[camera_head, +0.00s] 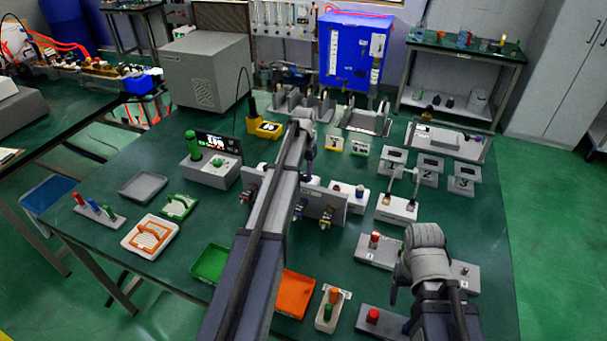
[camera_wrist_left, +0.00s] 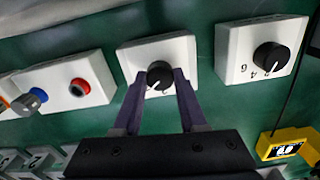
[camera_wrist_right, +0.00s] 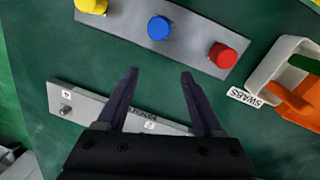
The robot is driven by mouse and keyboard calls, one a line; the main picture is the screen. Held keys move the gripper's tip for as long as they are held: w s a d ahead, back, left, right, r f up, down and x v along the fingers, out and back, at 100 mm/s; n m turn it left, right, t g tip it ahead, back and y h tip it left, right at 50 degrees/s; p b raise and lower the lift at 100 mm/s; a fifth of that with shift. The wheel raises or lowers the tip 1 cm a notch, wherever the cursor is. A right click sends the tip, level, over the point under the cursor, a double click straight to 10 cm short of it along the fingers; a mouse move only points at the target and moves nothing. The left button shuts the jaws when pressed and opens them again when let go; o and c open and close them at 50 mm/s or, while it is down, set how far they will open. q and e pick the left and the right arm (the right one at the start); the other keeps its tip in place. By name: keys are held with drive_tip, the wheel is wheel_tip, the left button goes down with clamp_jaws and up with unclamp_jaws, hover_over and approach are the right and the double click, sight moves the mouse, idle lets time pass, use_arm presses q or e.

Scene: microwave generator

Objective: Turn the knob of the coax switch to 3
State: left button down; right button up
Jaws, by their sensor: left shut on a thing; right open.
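My left gripper (camera_wrist_left: 164,72) is shut on a round black knob (camera_wrist_left: 159,79) in the left wrist view. The knob sits on a white box (camera_wrist_left: 186,52); its marks are mostly hidden by the fingers, so its setting cannot be read. A second white box (camera_wrist_left: 291,35) with a black knob (camera_wrist_left: 271,56) and digits stands to the right; I cannot read a name on either box. In the head view my left arm reaches over the table and hides the held knob; the left fingers (camera_head: 309,165) point down. My right gripper (camera_wrist_right: 159,73) is open and empty above the table.
A red button box (camera_wrist_left: 87,86) stands left of the held knob, and a yellow meter (camera_wrist_left: 286,147) lies to the right. Below my right gripper are a plate with coloured buttons (camera_wrist_right: 184,36) and a grey plate (camera_wrist_right: 84,103). Green table shows between them.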

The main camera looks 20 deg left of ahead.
sight(303, 176)
use_arm(q)
drive_tip(key=shift+c, duration=2.3)
unclamp_jaws()
drive_tip(key=shift+r, duration=0.1)
use_arm(e)
drive_tip(key=shift+r, duration=0.15)
use_arm(q)
wheel_tip(303, 176, up, 8)
drive_tip(key=p, duration=0.7)
drive_tip(key=shift+f+p, duration=0.2)
drive_tip(key=shift+p, duration=0.2)
use_arm(e)
wheel_tip(303, 176, up, 8)
drive_tip(key=shift+f, duration=0.2)
